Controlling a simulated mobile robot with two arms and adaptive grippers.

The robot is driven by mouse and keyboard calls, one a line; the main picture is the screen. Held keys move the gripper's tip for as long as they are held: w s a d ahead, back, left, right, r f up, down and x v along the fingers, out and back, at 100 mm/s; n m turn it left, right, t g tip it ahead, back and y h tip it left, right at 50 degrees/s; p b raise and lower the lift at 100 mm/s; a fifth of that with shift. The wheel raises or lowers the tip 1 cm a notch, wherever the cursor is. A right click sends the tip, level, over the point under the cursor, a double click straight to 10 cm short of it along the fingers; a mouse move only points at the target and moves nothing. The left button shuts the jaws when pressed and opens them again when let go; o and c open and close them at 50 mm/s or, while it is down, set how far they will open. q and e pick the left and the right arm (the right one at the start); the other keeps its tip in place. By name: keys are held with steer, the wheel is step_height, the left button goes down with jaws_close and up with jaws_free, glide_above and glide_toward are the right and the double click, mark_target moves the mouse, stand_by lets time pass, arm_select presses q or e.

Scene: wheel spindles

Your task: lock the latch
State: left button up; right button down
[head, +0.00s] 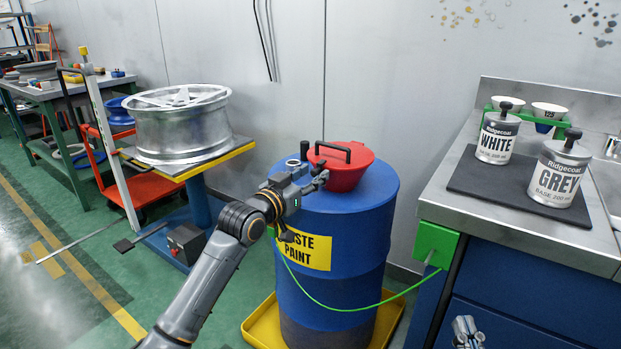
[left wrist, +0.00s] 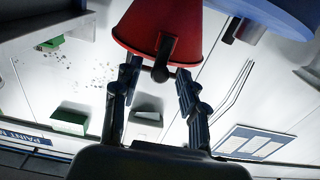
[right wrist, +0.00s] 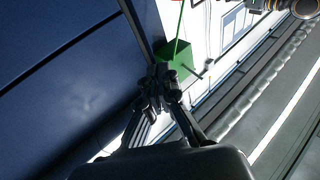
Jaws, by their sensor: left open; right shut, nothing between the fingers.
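A red funnel with a lid (head: 347,176) sits on top of the blue waste paint drum (head: 365,215), with a black handle (head: 334,150) on the lid. In the left wrist view the funnel (left wrist: 140,30) carries a black latch (left wrist: 165,50) that ends in a round knob. My left gripper (head: 306,207) is open at the near left side of the funnel. In the left wrist view its fingertips (left wrist: 158,76) lie on either side of the knob; I cannot tell whether they touch it. My right gripper (head: 467,332) is shut and empty, low in front of the blue cabinet.
A steel bench with a dark mat (head: 475,187) holds a WHITE can (head: 497,138) and a GREY can (head: 556,178). A green box (head: 437,244) is on the bench's corner, with a green cable running to the drum. A wheel rim (head: 180,128) lies on a stand at left.

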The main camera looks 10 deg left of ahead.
arm_select(q)
jaws_close()
